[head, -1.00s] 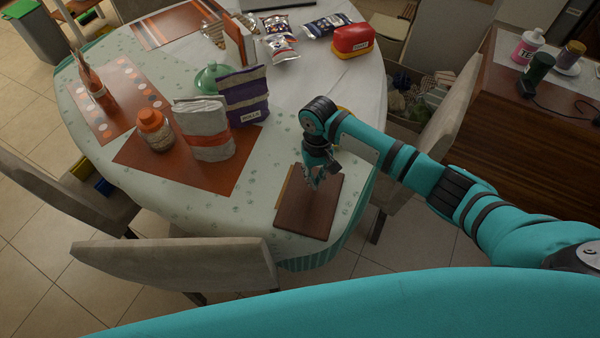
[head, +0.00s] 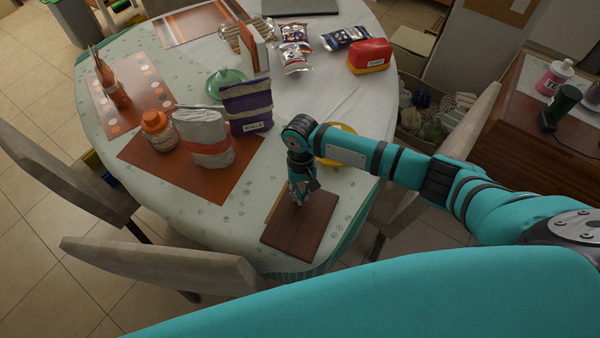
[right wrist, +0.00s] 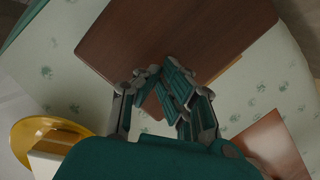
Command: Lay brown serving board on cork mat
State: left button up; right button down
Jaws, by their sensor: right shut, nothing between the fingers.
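The brown serving board (head: 303,226) lies flat near the front right edge of the round table, and it fills the top of the right wrist view (right wrist: 170,35). A thin tan strip (head: 272,211) shows along its left side in the head view. It looks like the edge of the cork mat under the board; the rest is hidden. My right gripper (head: 300,200) points down at the far part of the board, shut and empty. In the right wrist view its fingertips (right wrist: 163,82) overlap the board's edge; I cannot tell whether they touch it. My left gripper is not in view.
A yellow dish (head: 342,152) stands behind my right wrist. An orange placemat (head: 150,158) to the left bears a jar (head: 158,133) and a grey bag (head: 205,135). A purple bag (head: 247,105) stands behind. Chairs (head: 160,268) border the table's front.

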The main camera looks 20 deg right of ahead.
aim_at(304, 212)
jog(key=s, duration=0.2)
jog(key=s+a+p, duration=0.1)
jog(key=s, duration=0.1)
jog(key=shift+s+r+p, duration=0.1)
jog(key=shift+s+p, duration=0.15)
jog(key=shift+p, duration=0.05)
jog(key=shift+w+f, duration=0.1)
jog(key=shift+f, duration=0.25)
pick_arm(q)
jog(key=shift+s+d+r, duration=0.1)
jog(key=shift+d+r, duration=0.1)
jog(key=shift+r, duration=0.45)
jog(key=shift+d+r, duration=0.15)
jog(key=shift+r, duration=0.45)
pick_arm(e)
jog(key=shift+f, duration=0.6)
jog(key=shift+d+f, duration=0.1)
jog(key=shift+w, duration=0.35)
jog(key=shift+w+d+b, duration=0.2)
jog(key=shift+w+b, duration=0.1)
jog(key=shift+w, duration=0.2)
jog(key=shift+w+d+b, duration=0.15)
jog(key=shift+w+b, duration=0.15)
jog(key=shift+w, duration=0.2)
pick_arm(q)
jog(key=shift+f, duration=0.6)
pick_arm(e)
jog(key=shift+w, duration=0.15)
